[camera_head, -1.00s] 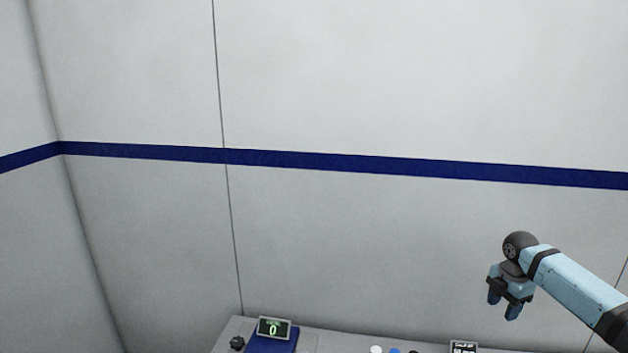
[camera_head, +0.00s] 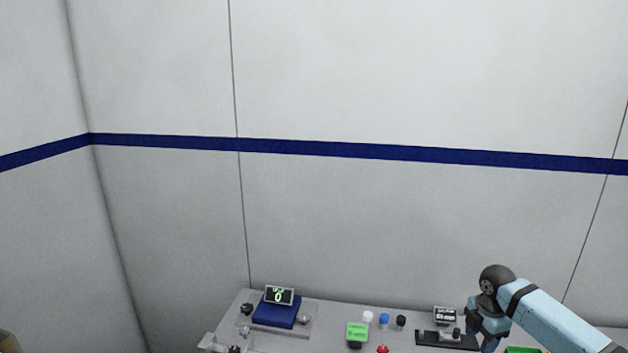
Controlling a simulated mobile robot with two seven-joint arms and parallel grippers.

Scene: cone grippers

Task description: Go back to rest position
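My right gripper (camera_head: 481,341) hangs from the light-blue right arm (camera_head: 556,317) that comes in from the lower right. Its fingers point down, with a gap between them and nothing seen held. It shows in front of the right part of the table, close to the bottom edge of the picture. I cannot tell its height above the table. My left gripper is not in view.
The grey table (camera_head: 318,334) stands against the wall. It bears a blue device (camera_head: 273,313) with a lit display (camera_head: 279,296), a green block (camera_head: 357,333), several small knobs and a black fixture (camera_head: 432,340). The space above the table is otherwise clear.

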